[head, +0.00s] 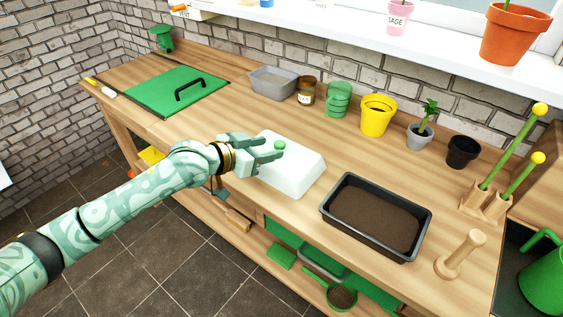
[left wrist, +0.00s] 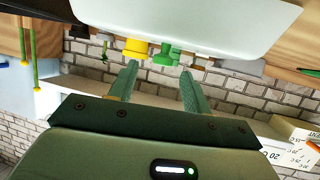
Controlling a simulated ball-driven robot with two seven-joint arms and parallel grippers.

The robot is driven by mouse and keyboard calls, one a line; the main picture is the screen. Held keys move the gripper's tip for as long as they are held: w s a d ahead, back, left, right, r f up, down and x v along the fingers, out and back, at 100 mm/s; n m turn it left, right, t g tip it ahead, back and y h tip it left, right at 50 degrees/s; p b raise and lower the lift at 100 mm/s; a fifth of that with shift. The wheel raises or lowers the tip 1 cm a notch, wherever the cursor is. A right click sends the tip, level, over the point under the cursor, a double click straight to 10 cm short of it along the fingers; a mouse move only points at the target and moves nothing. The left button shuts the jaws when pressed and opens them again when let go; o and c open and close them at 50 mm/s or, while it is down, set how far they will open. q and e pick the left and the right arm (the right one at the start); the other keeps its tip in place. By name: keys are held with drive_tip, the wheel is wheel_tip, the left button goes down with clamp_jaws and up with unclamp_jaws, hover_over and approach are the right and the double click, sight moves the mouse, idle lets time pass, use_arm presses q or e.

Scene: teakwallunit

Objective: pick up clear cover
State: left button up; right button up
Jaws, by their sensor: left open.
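The clear cover (head: 302,172), a whitish, see-through box shape with a small green knob (head: 280,145) on top, stands on the wooden bench. My left gripper (head: 275,148) is open at the top of the cover, its fingers pointing right, with the knob by the fingertips. I cannot tell whether they touch it. In the left wrist view the cover (left wrist: 190,22) fills the top, and the two fingers of the left gripper (left wrist: 160,72) are apart. A green shape between them may be the knob or a green pot behind. My right gripper is not in view.
A black tray of soil (head: 375,217) stands right of the cover, with a wooden tamper (head: 460,254) beyond it. Behind are a grey tub (head: 272,83), green pots (head: 338,100) and a yellow pot (head: 376,117). A green board (head: 180,91) lies left. Bench between board and cover is clear.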

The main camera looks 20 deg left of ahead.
sight(277, 144)
use_arm(q)
drive_tip(key=b+x, duration=0.2)
drive_tip(key=x, duration=0.3)
drive_tip(key=shift+w+f+b, duration=0.25)
drive_tip(key=shift+w+b, duration=0.05)
drive_tip(key=shift+w, duration=0.15)
drive_tip(key=shift+r, duration=0.2)
clamp_jaws()
